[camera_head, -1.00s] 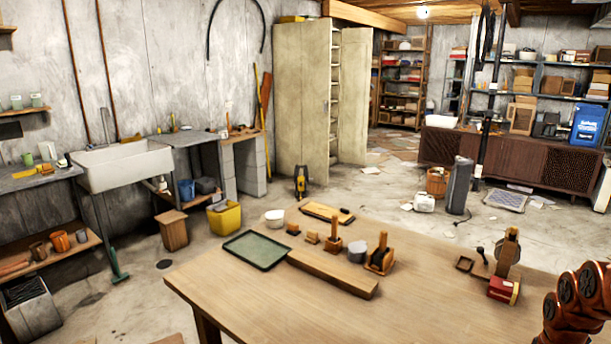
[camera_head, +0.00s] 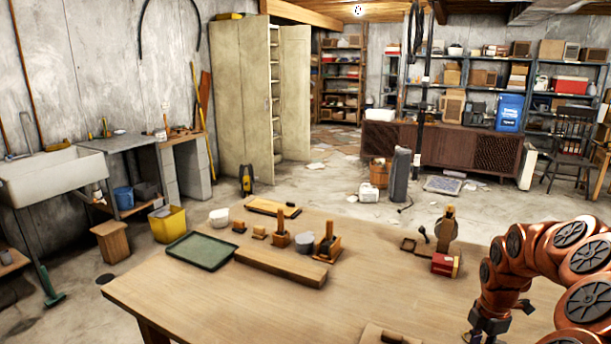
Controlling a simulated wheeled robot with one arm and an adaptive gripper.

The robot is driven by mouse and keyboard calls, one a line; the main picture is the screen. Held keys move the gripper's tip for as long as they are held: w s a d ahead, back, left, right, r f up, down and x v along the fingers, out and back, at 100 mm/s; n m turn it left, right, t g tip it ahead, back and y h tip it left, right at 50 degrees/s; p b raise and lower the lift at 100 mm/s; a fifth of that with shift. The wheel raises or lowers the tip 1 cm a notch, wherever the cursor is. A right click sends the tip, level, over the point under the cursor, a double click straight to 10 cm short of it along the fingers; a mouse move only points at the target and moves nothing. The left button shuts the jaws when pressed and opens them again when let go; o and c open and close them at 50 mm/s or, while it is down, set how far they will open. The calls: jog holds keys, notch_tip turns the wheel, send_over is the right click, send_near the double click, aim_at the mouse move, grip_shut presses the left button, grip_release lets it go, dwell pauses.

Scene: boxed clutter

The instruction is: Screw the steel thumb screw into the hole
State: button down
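I cannot make out a steel thumb screw or a hole for certain; the pieces on the wooden table (camera_head: 215,305) are too small to tell. A small dark-knobbed piece (camera_head: 424,234) stands at the back right beside an upright wooden piece with a round top (camera_head: 447,231). A wooden board with a dark piece on it (camera_head: 374,334) is cut off by the bottom edge. My gripper (camera_head: 487,332) hangs at the lower right over the table, below my orange-brown arm. Its fingertips are small and partly cut off, so its opening is unclear.
A green tray (camera_head: 200,251), a long wooden bar (camera_head: 280,268), a grey cylinder (camera_head: 305,243), a wooden stand (camera_head: 327,246) and small blocks occupy the back left of the table. A red box (camera_head: 444,265) stands back right.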

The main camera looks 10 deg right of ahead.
jog(key=shift+m+b, duration=0.3)
jog(key=shift+m, duration=0.2)
jog(key=shift+f+m+b, duration=0.1)
jog(key=shift+m+b, duration=0.85)
jog(key=shift+m, duration=0.25)
jog(key=shift+m+b, duration=0.95)
jog(key=shift+m, duration=0.35)
jog(key=shift+f+m+b, duration=0.1)
jog(key=shift+m+b, duration=1.45)
jog(key=shift+m, duration=0.45)
jog(key=shift+m+b, duration=0.3)
jog(key=shift+m, duration=0.3)
